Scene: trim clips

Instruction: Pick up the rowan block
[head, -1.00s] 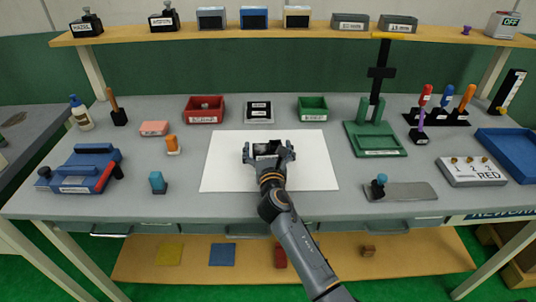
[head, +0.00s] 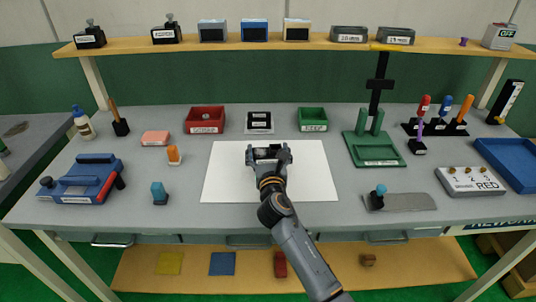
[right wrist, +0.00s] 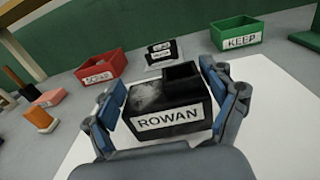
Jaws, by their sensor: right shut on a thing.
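The rowan block (right wrist: 165,105) is black, with a white label reading ROWAN on the side facing the right wrist camera, a pale smudged patch on top and a raised dark part. My right gripper (right wrist: 170,106) has one blue-padded finger on each side of the block and is shut on it. In the head view the right gripper (head: 268,154) is over the white sheet (head: 225,185), and the block (head: 265,153) shows only partly between its fingers. I cannot tell whether the block touches the sheet. My left gripper is not in view.
Behind the sheet are a red bin (head: 205,119), a small labelled stand (head: 260,122) and a green KEEP bin (head: 313,118). A green press-like fixture (head: 375,150) stands right. Two black knobbed blocks (head: 90,38) (head: 165,34) are on the shelf (head: 270,41).

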